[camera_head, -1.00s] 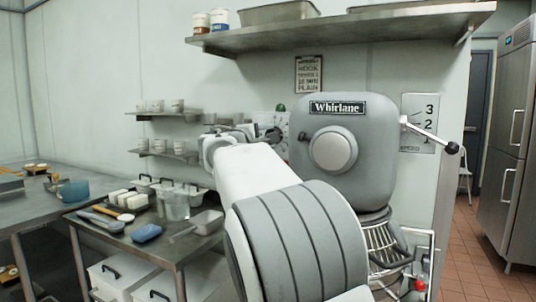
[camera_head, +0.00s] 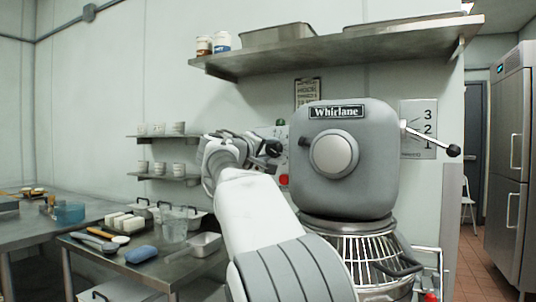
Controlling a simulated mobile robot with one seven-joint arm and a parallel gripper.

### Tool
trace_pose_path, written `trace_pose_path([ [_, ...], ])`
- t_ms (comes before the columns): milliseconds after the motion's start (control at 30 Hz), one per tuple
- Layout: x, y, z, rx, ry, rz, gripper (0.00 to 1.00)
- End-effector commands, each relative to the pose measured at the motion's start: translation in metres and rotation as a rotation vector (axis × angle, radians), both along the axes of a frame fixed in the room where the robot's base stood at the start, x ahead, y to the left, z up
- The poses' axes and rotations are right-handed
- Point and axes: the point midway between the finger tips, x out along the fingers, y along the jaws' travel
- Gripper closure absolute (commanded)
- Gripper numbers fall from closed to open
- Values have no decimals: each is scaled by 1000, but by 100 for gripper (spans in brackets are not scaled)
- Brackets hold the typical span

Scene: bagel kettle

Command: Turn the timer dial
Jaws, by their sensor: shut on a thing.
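A pale control panel (camera_head: 283,135) is on the wall just left of the big grey mixer (camera_head: 350,185). It carries a green light (camera_head: 279,122) near its top and a red button (camera_head: 284,180) lower down. My gripper (camera_head: 273,148) is at the panel, its dark fingers shut at dial height, between the green light and the red button. The timer dial itself is hidden by the fingers, and its pointer cannot be read. My white arm reaches up to it from the bottom of the view.
The mixer's black-knobbed lever (camera_head: 453,150) sticks out to the right. Its wire bowl guard (camera_head: 372,257) is below the head. A wall shelf (camera_head: 340,40) hangs above. A steel table (camera_head: 140,268) with utensils, tubs and a blue item stands at left.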

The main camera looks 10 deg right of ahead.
Motion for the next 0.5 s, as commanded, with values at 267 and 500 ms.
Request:
trace_pose_path([
  [267, 0, 0, 1, 8, -8, 1, 100],
  [500, 0, 0, 1, 7, -7, 1, 40],
])
